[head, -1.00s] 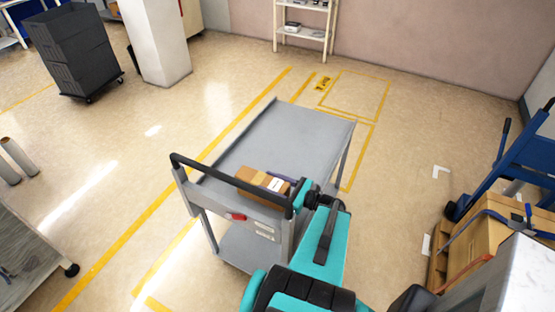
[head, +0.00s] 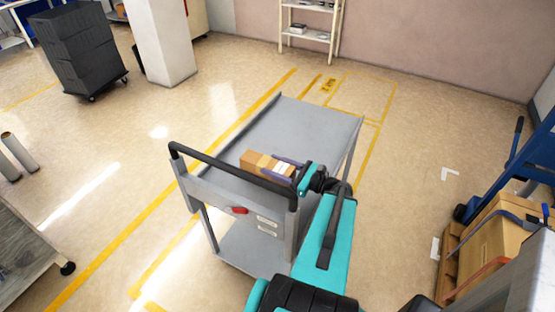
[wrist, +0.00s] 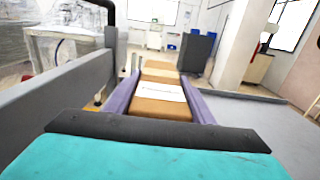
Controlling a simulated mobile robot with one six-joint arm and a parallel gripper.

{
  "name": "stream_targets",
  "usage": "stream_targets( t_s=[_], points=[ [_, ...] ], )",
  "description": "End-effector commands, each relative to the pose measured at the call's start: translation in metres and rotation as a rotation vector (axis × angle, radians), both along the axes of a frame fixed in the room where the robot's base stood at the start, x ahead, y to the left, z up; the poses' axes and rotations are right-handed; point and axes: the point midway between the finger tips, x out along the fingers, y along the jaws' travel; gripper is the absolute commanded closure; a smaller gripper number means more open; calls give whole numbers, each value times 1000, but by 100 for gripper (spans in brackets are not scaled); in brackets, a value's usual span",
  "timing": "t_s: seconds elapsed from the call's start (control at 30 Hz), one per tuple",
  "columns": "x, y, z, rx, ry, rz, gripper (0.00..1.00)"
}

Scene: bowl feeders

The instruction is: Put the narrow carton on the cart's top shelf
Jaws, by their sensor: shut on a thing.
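The narrow carton (head: 261,163) is a small brown box with a pale tape band and a white label. In the wrist view the carton (wrist: 160,104) lies lengthwise between two purple fingers. My gripper (head: 283,165) is shut on it. The grey cart (head: 305,124) has a flat top shelf, and the carton is over the near end of that shelf, just beyond the black push handle (head: 228,166). I cannot tell whether its underside touches the shelf. The shelf around it is bare.
The cart's lower shelf (head: 243,249) looks empty where visible. At right stand a blue frame (head: 500,175) and a large strapped carton (head: 492,232) on a pallet. Black stacked crates (head: 78,52) and a white pillar (head: 163,42) stand at the back left.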

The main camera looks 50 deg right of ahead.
Motion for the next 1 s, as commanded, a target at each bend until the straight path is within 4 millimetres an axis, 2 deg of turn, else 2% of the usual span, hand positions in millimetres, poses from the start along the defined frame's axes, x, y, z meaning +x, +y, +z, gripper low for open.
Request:
stream_targets(
  t_s=[1.0],
  points=[
    [20,-26,-6,-1,-3,1,90]
  ],
)
